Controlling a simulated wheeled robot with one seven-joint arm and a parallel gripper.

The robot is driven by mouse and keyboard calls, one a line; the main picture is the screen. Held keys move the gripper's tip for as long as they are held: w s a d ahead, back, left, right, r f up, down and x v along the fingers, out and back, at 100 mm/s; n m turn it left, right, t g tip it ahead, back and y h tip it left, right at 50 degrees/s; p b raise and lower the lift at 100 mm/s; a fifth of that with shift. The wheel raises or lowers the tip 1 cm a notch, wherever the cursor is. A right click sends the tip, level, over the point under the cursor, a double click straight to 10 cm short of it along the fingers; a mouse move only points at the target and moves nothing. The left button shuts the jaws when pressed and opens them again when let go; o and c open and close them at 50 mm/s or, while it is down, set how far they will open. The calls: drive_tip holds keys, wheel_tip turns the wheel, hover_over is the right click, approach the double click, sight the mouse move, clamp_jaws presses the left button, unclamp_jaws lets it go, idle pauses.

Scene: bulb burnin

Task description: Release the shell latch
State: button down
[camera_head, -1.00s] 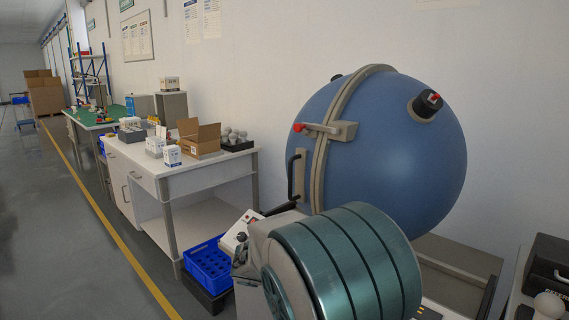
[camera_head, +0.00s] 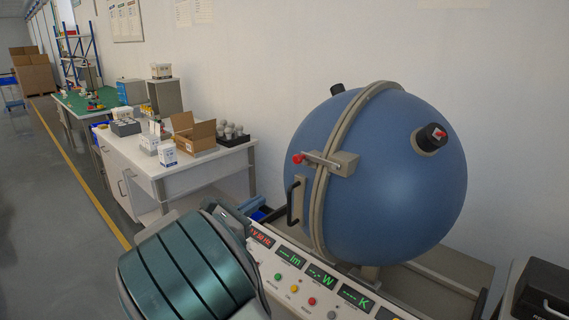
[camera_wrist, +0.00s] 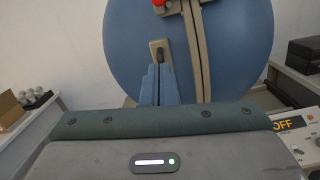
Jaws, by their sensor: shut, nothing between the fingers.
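The blue sphere shell (camera_head: 390,180) stands at the right in the head view, with beige flange rings around its seam. The latch (camera_head: 335,162) is a short bar with a red knob (camera_head: 298,158) lying across the seam. In the wrist view the red knob (camera_wrist: 158,3) is cut by the top edge. A black handle (camera_head: 293,202) is below the latch; its mount (camera_wrist: 158,48) shows in the wrist view. My gripper (camera_wrist: 160,80) is shut and empty, its blue-grey fingers pointing toward the shell below the latch. Whether they touch it I cannot tell.
A control panel (camera_head: 315,280) with green readouts and buttons lies in front of the shell. A white bench (camera_head: 190,172) with a cardboard box (camera_head: 195,132) and bulbs stands left. A black case (camera_head: 543,290) is at the right. Floor is open at far left.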

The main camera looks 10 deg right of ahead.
drive_tip(key=shift+d, duration=0.25)
drive_tip(key=p, duration=0.3)
approach(303, 164)
drive_tip(key=x, duration=0.4)
drive_tip(key=shift+w, duration=0.15)
